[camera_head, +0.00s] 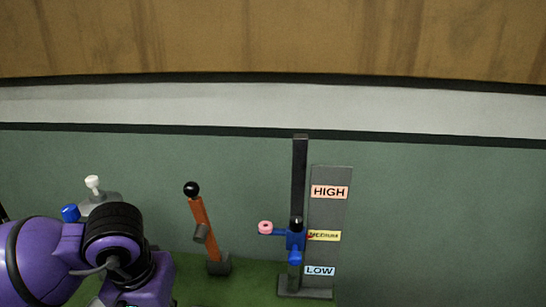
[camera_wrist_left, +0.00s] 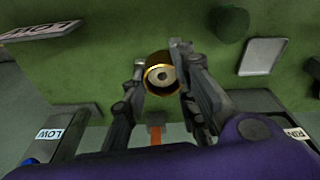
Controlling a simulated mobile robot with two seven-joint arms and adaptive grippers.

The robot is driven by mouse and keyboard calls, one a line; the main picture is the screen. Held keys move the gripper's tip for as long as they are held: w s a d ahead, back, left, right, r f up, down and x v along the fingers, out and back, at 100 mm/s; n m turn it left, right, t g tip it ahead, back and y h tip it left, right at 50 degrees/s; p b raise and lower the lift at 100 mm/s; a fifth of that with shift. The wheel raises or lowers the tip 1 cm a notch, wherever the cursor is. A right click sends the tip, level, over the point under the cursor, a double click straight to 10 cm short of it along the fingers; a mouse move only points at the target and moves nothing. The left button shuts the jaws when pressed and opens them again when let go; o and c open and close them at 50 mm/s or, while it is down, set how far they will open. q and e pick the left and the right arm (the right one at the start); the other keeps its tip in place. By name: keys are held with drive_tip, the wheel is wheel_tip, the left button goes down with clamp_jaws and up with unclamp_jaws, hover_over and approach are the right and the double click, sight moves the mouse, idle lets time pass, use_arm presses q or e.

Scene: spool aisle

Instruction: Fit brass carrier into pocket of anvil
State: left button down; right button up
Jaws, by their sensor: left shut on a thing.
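The brass carrier (camera_wrist_left: 151,73) shows in the left wrist view as a round brass ring with a pale grey centre. It sits between the two fingertips of my left gripper (camera_wrist_left: 160,72), which is shut on it. In the head view my purple left arm comes in at the lower left, and its wrist hides the fingers and the carrier. I cannot pick out the anvil or its pocket for certain in either view. My right gripper is in neither view.
A post with a blue slider (camera_head: 295,240) and pink ring (camera_head: 265,227) stands before a HIGH, MEDIUM, LOW board (camera_head: 330,210). Left of it is an orange lever (camera_head: 199,216). A grey fixture (camera_head: 98,203) is behind my arm. A shallow grey tray (camera_wrist_left: 263,57) and dark cylinder (camera_wrist_left: 231,23) lie on green.

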use_arm(q)
drive_tip(key=d+r+m+p, duration=0.1)
drive_tip(key=d+r+p, duration=0.1)
drive_tip(key=d+r, duration=0.15)
drive_tip(key=w+f, duration=0.7)
drive_tip(key=w, duration=0.2)
drive_tip(key=shift+a+f+n+b, duration=0.2)
drive_tip(key=shift+f+n+b, duration=0.1)
drive_tip(key=shift+f+b, duration=0.1)
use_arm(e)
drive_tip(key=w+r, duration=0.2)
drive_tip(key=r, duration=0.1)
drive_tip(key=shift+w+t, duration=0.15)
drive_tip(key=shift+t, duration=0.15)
